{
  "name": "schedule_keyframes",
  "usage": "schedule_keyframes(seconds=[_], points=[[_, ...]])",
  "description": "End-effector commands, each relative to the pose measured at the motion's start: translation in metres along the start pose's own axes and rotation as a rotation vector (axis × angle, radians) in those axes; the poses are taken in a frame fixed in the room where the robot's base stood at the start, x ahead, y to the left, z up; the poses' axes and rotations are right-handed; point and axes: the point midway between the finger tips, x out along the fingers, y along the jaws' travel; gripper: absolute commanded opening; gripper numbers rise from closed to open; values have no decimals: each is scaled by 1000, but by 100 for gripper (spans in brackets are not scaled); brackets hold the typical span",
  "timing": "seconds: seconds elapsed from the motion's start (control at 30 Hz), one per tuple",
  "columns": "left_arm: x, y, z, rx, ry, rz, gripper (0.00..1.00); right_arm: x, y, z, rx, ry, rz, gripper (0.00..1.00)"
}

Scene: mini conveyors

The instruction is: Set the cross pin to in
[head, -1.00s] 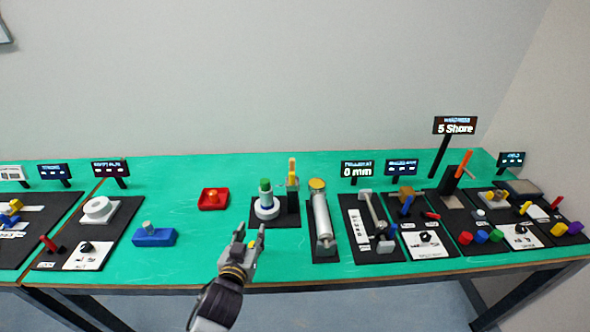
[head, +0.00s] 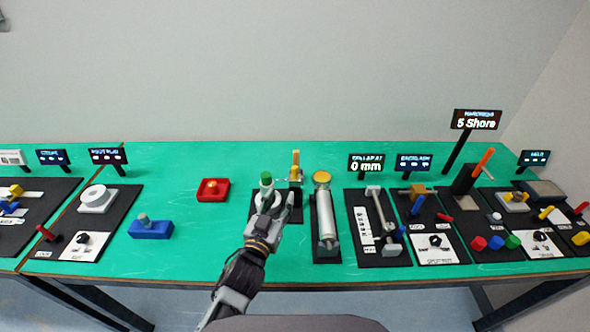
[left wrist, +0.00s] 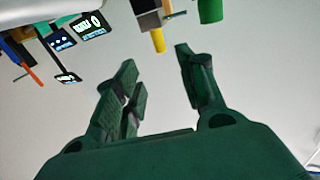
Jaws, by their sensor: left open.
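My left gripper (head: 276,205) is open and empty in the head view, its fingers in front of a small black-based station with a green-topped white post (head: 266,182) and a yellow upright piece (head: 295,160). The fingers overlap the post in the picture; I cannot tell whether they touch it. In the left wrist view the open fingers (left wrist: 155,70) have nothing between them, with a green cylinder (left wrist: 210,11) and a yellow piece (left wrist: 157,40) beyond their tips. I cannot tell for sure which part is the cross pin. My right gripper is not in view.
A red tray (head: 213,190) and a blue block (head: 151,229) lie left of the station. A silver cylinder unit (head: 325,220) stands close on its right. More stations with levers, knobs and signs fill the right side.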

Motion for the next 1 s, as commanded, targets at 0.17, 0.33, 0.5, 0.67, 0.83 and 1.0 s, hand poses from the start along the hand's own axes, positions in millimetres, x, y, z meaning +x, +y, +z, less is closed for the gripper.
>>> schedule_keyframes(seconds=[0.17,0.33,0.5,0.67,0.83,1.0], points=[[2,0,0,0,0,0,40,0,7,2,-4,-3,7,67],[9,0,0,0,0,0,40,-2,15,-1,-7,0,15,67],[20,0,-1,0,0,0,40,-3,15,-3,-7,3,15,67],[33,0,-1,1,1,0,40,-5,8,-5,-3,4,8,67],[46,0,-1,-1,0,0,40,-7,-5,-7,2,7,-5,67],[60,0,-1,0,0,0,40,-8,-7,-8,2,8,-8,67]])
